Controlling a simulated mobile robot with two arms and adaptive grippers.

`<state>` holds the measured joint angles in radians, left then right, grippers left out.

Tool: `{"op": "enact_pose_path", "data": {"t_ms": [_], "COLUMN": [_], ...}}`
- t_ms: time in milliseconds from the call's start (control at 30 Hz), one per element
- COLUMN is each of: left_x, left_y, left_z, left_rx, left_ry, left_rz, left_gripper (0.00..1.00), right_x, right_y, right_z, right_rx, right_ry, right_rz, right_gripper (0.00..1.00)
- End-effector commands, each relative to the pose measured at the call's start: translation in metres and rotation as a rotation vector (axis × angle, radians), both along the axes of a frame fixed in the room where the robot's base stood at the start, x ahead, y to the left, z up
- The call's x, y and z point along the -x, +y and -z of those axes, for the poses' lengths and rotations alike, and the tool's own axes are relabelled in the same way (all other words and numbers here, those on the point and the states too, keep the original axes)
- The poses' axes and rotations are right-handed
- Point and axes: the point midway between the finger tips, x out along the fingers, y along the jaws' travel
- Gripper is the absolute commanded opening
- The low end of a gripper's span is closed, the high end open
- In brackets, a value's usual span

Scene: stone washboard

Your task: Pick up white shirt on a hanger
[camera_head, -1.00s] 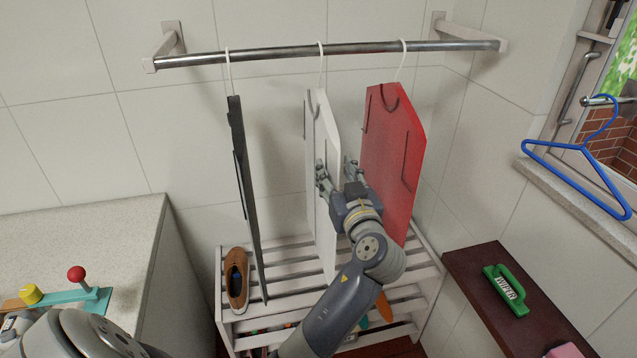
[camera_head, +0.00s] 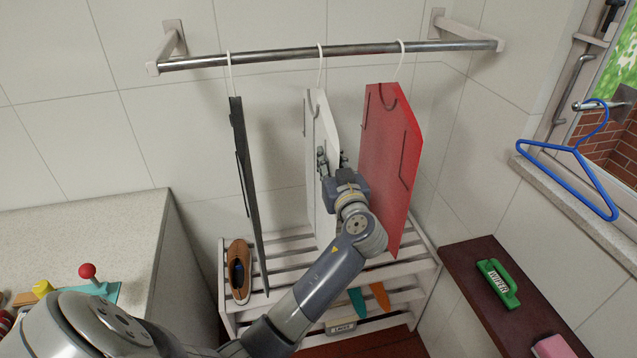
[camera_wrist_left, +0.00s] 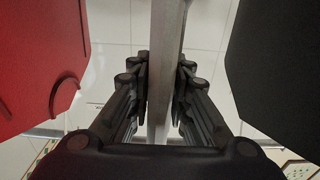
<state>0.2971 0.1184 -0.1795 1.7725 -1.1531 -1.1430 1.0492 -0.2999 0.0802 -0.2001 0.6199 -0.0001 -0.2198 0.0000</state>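The white shirt (camera_head: 313,123) hangs on a white hanger (camera_head: 320,66) from the metal rail, between a dark garment (camera_head: 240,170) and a red shirt (camera_head: 397,150). My left gripper (camera_head: 332,156) is at the white shirt's near edge. In the left wrist view, the fingers (camera_wrist_left: 162,70) lie on both sides of the shirt's thin edge (camera_wrist_left: 167,30) and look closed against it. The gripper hides part of the shirt's lower half in the head view. My right gripper is not in view.
The rail (camera_head: 330,50) is fixed to the tiled wall. A slatted rack (camera_head: 228,285) with brown shoes (camera_head: 238,272) stands below. A blue hanger (camera_head: 575,150) hangs at the right by the window.

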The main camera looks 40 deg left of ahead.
Motion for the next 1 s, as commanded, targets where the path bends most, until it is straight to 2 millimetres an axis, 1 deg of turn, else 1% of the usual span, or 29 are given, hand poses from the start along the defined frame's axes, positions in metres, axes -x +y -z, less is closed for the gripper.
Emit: {"op": "enact_pose_path", "data": {"t_ms": [300,433,567,700,733,867,1000], "left_x": [0.000,0.000,0.000,0.001,0.007,0.033,0.065], "left_y": [0.000,0.000,0.000,-0.001,-0.005,-0.017,-0.032], "left_z": [-0.001,-0.006,-0.020,-0.042,-0.036,-0.038,-0.040], "left_rx": [0.000,0.001,0.002,0.003,0.003,0.003,0.005], "left_ry": [-0.001,-0.002,-0.005,-0.007,-0.002,-0.002,-0.003], "left_rz": [-0.001,0.000,-0.001,0.000,0.002,0.002,0.002], "left_gripper": [0.00,0.00,0.00,0.00,0.00,0.00,0.00], "right_x": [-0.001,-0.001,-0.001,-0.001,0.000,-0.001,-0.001], "right_y": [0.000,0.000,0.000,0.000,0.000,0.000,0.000], "right_z": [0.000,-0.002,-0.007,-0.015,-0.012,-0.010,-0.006], "right_rx": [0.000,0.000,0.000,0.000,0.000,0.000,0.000], "right_ry": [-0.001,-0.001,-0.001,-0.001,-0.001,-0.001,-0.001], "right_rz": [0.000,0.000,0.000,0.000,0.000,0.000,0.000], "right_gripper": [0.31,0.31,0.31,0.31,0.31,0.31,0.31]}}
